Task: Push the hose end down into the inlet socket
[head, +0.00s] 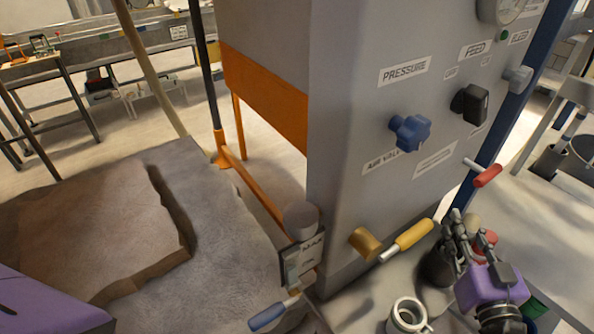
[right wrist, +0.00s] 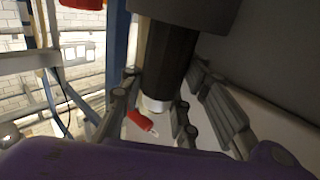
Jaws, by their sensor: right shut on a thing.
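My right gripper (head: 462,232) is at the lower right of the head view, beside the grey cabinet, and shut on a dark hose end (head: 437,268). In the right wrist view the hose end (right wrist: 166,58) is a black cylinder with a pale tip, between the fingers (right wrist: 162,78). A pale, open ring-shaped fitting (head: 406,314), which looks like the inlet socket, is at the bottom of the head view, left of and below the gripper. The hose end is apart from it. My left gripper is out of view; only a purple part of my left arm shows.
The grey cabinet (head: 350,150) has a blue knob (head: 410,132), a black knob (head: 470,103), a yellow-handled lever (head: 408,240) and a red-handled lever (head: 487,176).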

